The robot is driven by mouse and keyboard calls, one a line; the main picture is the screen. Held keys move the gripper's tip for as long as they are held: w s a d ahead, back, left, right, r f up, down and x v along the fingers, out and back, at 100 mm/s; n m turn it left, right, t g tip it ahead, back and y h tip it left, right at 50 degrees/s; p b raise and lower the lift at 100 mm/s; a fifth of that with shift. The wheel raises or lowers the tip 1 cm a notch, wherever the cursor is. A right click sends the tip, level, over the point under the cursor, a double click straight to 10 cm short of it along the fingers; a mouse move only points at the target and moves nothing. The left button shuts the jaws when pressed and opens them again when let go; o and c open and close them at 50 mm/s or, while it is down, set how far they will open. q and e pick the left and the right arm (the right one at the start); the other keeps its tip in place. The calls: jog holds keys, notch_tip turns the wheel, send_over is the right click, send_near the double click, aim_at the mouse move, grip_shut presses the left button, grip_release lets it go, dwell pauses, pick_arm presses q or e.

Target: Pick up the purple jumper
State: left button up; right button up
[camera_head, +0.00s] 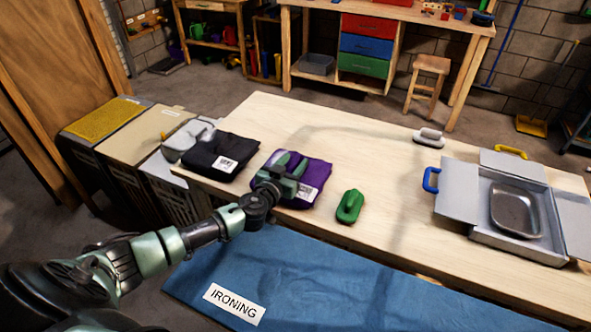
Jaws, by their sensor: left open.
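I cannot tell whether the fingers touch the cloth. My right gripper is not in view.
An open grey box (455,215) holding a metal tray is at the right. A blue ironing mat (330,281) covers the front.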

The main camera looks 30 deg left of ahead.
pick_arm(q)
jog(key=shift+w+f, duration=0.1)
jog(key=shift+w, duration=0.65)
grip_shut()
dwell(0.9)
